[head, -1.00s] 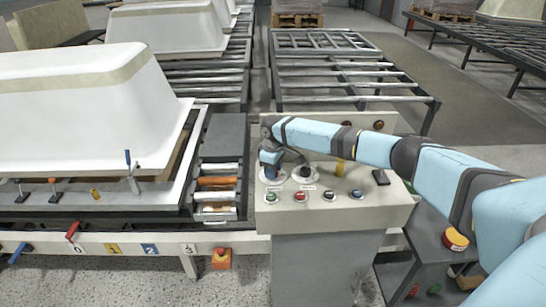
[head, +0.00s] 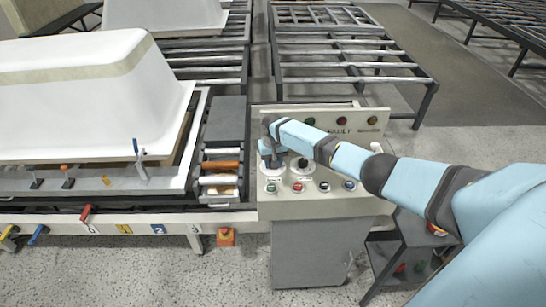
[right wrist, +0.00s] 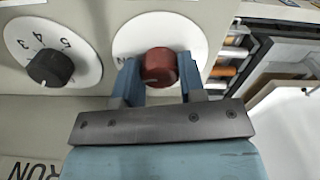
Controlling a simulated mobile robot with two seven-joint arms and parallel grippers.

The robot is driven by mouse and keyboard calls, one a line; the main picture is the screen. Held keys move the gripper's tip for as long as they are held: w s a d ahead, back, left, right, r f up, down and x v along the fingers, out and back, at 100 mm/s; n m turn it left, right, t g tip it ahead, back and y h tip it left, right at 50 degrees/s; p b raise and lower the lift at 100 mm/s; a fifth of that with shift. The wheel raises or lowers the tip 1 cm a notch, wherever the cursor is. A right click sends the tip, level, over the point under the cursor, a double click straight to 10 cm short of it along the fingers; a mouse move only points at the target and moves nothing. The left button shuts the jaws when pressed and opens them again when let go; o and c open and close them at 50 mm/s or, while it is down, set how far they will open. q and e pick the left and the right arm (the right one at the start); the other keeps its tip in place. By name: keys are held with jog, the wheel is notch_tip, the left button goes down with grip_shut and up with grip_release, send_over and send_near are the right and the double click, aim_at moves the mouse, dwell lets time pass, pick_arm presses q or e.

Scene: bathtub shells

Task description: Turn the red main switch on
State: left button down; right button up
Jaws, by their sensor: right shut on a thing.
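The red main switch (right wrist: 160,66) is a round red knob on a white disc (right wrist: 178,28) in the right wrist view. My right gripper (right wrist: 160,76) is shut on it, with one blue finger on each side of the knob. In the head view my right gripper (head: 271,153) reaches down to the left part of the sloped control panel (head: 350,205). There it hides the red knob, and only part of the white disc (head: 271,171) shows under it. My left gripper is not in view.
A black numbered dial (right wrist: 50,67) sits beside the switch. Several push buttons (head: 324,187) line the panel's front, and lamps (head: 341,120) stand on its back plate. A white bathtub shell (head: 80,95) lies on the line at left. A red-topped box (head: 226,237) stands on the floor.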

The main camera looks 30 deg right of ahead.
jog(key=shift+r+m+p, duration=0.1)
jog(key=shift+m+p, duration=0.25)
jog(key=shift+m, duration=0.95)
jog(key=o, duration=0.9)
jog(key=shift+r, duration=0.1)
notch_tip(320, 180, up, 14)
jog(key=shift+f+b, duration=0.2)
jog(key=shift+b, duration=0.7)
jog(key=shift+f, duration=0.1)
